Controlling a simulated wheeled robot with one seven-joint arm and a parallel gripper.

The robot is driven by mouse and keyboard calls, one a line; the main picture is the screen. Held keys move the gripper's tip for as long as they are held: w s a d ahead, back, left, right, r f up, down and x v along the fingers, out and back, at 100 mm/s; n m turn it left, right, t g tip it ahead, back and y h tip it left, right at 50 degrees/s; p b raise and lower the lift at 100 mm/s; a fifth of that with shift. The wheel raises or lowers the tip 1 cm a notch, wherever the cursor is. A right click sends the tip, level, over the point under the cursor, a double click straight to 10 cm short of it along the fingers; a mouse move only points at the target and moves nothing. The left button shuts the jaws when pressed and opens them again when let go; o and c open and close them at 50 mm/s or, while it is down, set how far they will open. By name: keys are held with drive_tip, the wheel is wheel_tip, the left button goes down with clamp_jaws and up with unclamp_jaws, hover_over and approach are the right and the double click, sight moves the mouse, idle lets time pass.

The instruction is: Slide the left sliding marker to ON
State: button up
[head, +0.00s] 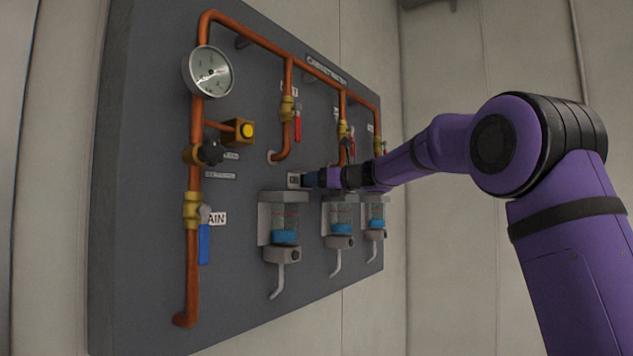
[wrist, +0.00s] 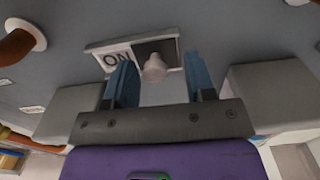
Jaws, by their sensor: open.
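The left sliding marker (head: 294,180) is a small pale plate on the grey panel, above the left dispenser. A pale round knob (wrist: 154,69) stands out from the dark section. My gripper (head: 312,179) is at the marker, and in the wrist view its blue fingers (wrist: 159,80) are open, one on each side of the knob. The knob appears apart from both fingers. In the head view my gripper hides part of the plate's right side.
The grey panel (head: 140,270) carries copper pipes (head: 193,275), a gauge (head: 208,72), and a blue-handled valve (head: 204,243). A red-handled valve (head: 297,125) is above the marker. The left dispenser (head: 285,225) is close below my gripper, with two more to its right.

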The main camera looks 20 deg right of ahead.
drive_tip(key=v, duration=1)
drive_tip(key=shift+s, duration=0.15)
drive_tip(key=shift+d, duration=0.1)
drive_tip(key=s+a+f+n+g+h, duration=0.1)
drive_tip(key=s+a+f+n+g, duration=0.15)
drive_tip(key=s+f+n, duration=0.35)
drive_tip(key=s+a+f+n+g+h, duration=0.1)
drive_tip(key=s+a+f+n+g, duration=0.15)
drive_tip(key=s, duration=0.55)
drive_tip(key=s+a+f+n+g+h, duration=0.1)
drive_tip(key=s+a+f+n, duration=0.2)
drive_tip(key=s+n, duration=0.3)
drive_tip(key=s+d+f+n+g+h, duration=0.1)
drive_tip(key=s+d+f+n+h, duration=0.1)
drive_tip(key=s+f+n, duration=0.5)
drive_tip(key=s+d+f+n+g+h, duration=0.2)
drive_tip(key=s+f+n+h, duration=0.3)
drive_tip(key=s, duration=1.1)
wheel_tip(320, 180, down, 5)
drive_tip(key=shift+d+r+n+h, duration=0.2)
drive_tip(key=shift+d+n+h, duration=0.15)
drive_tip(key=shift+n, duration=0.8)
